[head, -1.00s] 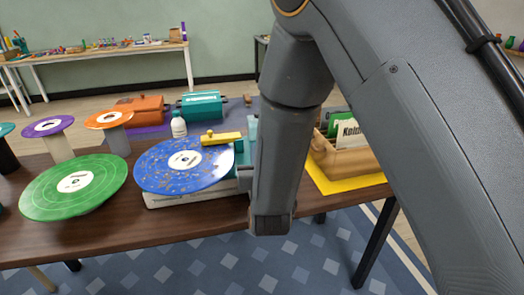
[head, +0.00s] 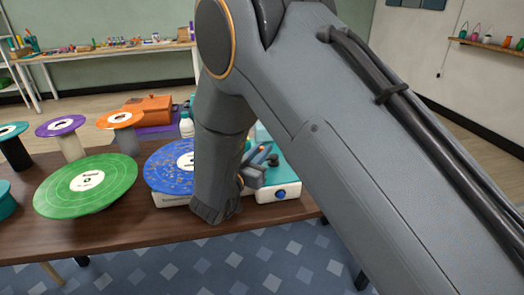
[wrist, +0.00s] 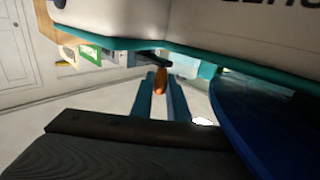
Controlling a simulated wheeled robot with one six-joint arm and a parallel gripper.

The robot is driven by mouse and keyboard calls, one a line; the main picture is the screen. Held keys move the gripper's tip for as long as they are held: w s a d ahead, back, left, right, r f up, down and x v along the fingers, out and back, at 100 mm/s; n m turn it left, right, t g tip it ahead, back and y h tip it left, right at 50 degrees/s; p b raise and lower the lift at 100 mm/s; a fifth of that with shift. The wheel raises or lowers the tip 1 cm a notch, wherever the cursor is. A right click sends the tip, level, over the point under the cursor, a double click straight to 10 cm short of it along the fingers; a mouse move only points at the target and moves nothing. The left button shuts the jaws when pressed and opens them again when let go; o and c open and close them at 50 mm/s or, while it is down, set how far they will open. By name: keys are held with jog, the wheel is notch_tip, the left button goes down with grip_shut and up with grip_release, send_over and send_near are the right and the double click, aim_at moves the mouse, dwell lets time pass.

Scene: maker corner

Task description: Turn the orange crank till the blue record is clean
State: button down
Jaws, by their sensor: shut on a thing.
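The blue record (head: 163,168) lies flat on the white and teal machine (head: 290,180). Pale brownish specks show on its visible left part; my arm hides the rest in the head view. Its dark blue edge fills the right of the wrist view (wrist: 260,115). My gripper (head: 264,157) is at the machine's right part, partly behind my arm. In the wrist view my gripper (wrist: 161,90) is shut on the orange crank (wrist: 161,79), whose knob shows between the two blue-grey fingers. A dark crank arm is just above the knob.
A green record (head: 85,186) lies left of the machine. Purple (head: 61,127) and orange (head: 120,119) discs on stands and an orange-brown box (head: 149,108) are behind. A white bottle (head: 187,124) stands close to my arm. The table's front edge is clear.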

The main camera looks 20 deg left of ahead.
jog(key=shift+r, duration=0.1)
jog(key=c, duration=1.7)
grip_release()
jog(key=shift+s+a+b, duration=0.15)
jog(key=shift+s+a, duration=0.05)
jog(key=shift+s, duration=1.05)
jog(key=shift+s+a+b, duration=0.15)
jog(key=shift+s, duration=1.15)
jog(key=shift+s+a+b, duration=0.15)
jog(key=shift+s+a, duration=0.05)
jog(key=shift+s, duration=1.05)
